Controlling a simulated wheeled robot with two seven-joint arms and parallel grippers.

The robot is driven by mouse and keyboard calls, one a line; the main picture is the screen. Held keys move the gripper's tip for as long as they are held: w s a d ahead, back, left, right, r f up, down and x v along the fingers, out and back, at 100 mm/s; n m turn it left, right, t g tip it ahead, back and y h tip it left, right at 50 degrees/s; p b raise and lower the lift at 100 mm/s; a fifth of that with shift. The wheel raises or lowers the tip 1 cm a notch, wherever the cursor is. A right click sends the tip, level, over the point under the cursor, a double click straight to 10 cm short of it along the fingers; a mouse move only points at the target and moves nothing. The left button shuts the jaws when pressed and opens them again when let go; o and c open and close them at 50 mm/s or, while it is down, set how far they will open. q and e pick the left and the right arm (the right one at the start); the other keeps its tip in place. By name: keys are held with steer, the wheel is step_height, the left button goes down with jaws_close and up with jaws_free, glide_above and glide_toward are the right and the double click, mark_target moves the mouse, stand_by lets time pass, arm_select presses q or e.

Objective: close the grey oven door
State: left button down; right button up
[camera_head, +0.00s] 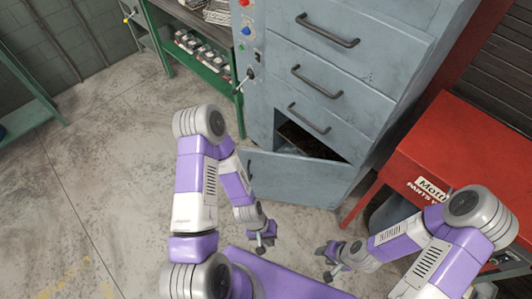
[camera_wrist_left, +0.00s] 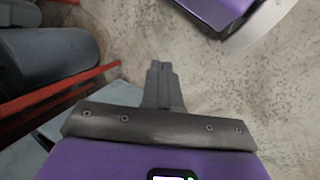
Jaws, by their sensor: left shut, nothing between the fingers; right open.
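The grey oven door (camera_head: 305,180) is at the bottom of the grey-blue oven cabinet (camera_head: 262,100). It stands swung open toward me, and the dark opening (camera_head: 300,140) shows behind its top edge. A small dark handle (camera_head: 249,168) is near its left edge. My left gripper (camera_head: 263,246) is shut and empty, on my side of the door and below its lower left part in the head view. Its closed fingers show in the left wrist view (camera_wrist_left: 160,72), over bare floor. My right gripper (camera_head: 326,262) is open and empty, below the door's right part.
A red workbench (camera_head: 450,145) stands close right of the cabinet; its red legs and a grey-blue bin (camera_wrist_left: 50,60) show in the left wrist view. A green shelf (camera_head: 200,65) is at the upper left. The concrete floor (camera_head: 110,150) on the left is clear.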

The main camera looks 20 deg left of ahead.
arm_select(q)
steer(key=s+d+f+n+g+h+b, duration=0.2)
steer(key=s+d+f+n+h, duration=0.1)
steer(key=d+n+h, duration=0.3)
steer(key=w+d+n+t+h+b, duration=0.1)
steer(key=w+n+t+h, duration=0.3)
steer(key=w+n, duration=0.25)
steer(key=n+t+y+b, duration=0.4)
steer(key=n+t+y, duration=1.35)
steer(key=n, duration=0.45)
glide_toward(248, 153)
steer(key=shift+g+y, duration=0.35)
steer(key=shift+g, duration=0.1)
steer(key=b+x, duration=0.4)
steer(key=x, duration=0.1)
steer(key=shift+w+r, duration=0.1)
steer(key=shift+w, duration=0.35)
steer(key=shift+w+a+r, duration=0.1)
steer(key=shift+w, duration=0.35)
